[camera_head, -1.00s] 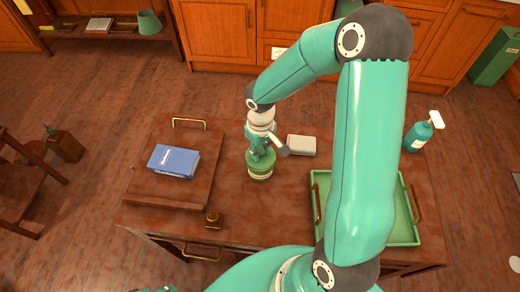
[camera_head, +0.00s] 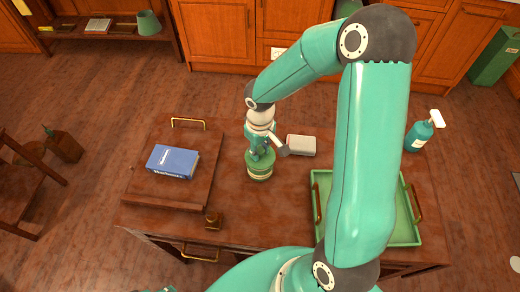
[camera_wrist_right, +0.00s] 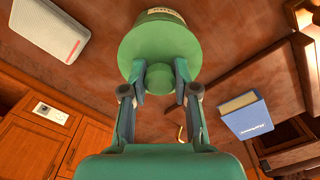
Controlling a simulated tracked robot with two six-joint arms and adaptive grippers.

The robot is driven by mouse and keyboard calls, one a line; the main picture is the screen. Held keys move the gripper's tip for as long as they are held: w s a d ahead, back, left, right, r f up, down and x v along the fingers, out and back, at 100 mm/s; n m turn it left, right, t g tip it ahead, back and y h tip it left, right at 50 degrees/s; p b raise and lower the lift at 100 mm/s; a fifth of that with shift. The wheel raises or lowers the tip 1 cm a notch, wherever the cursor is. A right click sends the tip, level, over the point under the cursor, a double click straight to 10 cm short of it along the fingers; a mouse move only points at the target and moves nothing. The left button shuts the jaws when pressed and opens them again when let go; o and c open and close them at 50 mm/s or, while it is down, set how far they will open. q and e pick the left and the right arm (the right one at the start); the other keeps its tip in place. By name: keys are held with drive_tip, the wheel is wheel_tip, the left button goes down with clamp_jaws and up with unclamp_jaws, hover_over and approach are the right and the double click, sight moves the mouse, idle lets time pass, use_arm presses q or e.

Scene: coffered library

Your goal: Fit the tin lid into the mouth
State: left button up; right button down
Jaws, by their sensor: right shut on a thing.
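A green tin (camera_head: 260,173) with a pale label stands on the brown table, left of its middle. My right gripper (camera_head: 262,150) is directly above it, pointing down. In the right wrist view my right gripper (camera_wrist_right: 159,82) is shut on the round knob of the green tin lid (camera_wrist_right: 140,48). The lid is over the tin's top and hides the mouth. Part of the tin's label (camera_wrist_right: 165,13) shows beyond the lid's rim. I cannot tell whether the lid is seated or just above the mouth. My left gripper is not in view.
A small pale box (camera_head: 301,145) is close right of the tin. A green tray (camera_head: 405,238) and spray bottle (camera_head: 418,136) are at the right.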

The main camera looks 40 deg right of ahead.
sight(260, 149)
idle(0.7)
drive_tip(key=shift+f+b, duration=1)
drive_tip(key=shift+b, duration=0.25)
drive_tip(key=c, duration=0.8)
unclamp_jaws()
drive_tip(key=shift+r, duration=0.1)
wheel_tip(260, 149, up, 12)
drive_tip(key=shift+f, duration=0.1)
